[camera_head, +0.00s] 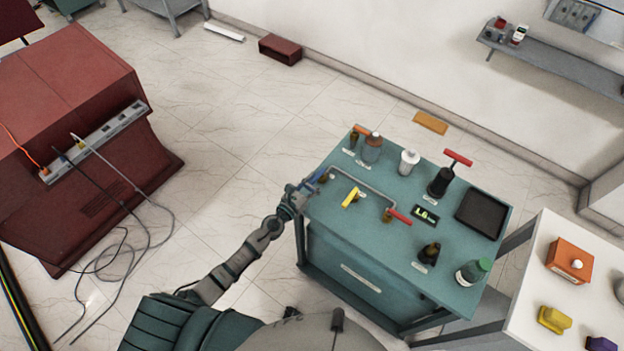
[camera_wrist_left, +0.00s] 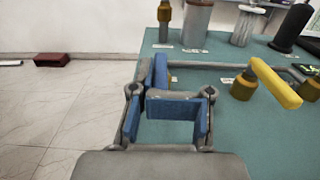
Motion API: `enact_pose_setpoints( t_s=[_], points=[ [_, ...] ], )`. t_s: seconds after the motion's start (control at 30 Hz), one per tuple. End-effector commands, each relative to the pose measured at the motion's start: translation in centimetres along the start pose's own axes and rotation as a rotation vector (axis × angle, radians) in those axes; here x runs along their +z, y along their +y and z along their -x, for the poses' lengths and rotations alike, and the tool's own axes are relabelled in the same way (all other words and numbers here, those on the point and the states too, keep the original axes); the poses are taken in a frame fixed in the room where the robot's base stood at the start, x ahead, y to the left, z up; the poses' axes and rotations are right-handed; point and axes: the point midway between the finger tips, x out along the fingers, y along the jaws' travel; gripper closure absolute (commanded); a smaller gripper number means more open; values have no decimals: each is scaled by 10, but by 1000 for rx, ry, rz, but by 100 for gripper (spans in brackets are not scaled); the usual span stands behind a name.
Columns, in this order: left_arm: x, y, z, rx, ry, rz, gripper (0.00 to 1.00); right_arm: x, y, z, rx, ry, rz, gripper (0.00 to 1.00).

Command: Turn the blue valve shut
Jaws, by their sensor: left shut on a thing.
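The blue valve (camera_head: 319,174) has a lever handle and sits at the left end of a grey pipe on the teal bench top. It also shows in the left wrist view (camera_wrist_left: 161,73), beyond my fingers and partly hidden by them. My left gripper (camera_head: 303,190) is at the bench's left edge, shut on the blue handle. In the left wrist view its fingers (camera_wrist_left: 168,112) stand with blue surfaces between them, so handle and pads are hard to tell apart. My right gripper is not in view.
On the same pipe are a yellow-handled valve (camera_head: 350,197) and a red-handled valve (camera_head: 400,216). Bottles, a red-topped black pump (camera_head: 441,182), a small display (camera_head: 426,213) and a black tray (camera_head: 482,214) share the bench.

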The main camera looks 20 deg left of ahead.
Motion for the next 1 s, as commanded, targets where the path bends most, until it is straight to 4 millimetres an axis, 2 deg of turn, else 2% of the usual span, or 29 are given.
enact_pose_setpoints(
  t_s=[0.03,0.4,0.77,1.0],
  points=[
    [4,6,-3,11,-8,-4,100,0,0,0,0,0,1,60],
    [5,4,-4,11,-7,3,100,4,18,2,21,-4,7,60],
    [4,1,-5,37,-6,2,100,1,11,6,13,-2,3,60],
    [6,-4,-6,109,-5,5,100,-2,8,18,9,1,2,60]
  ],
)
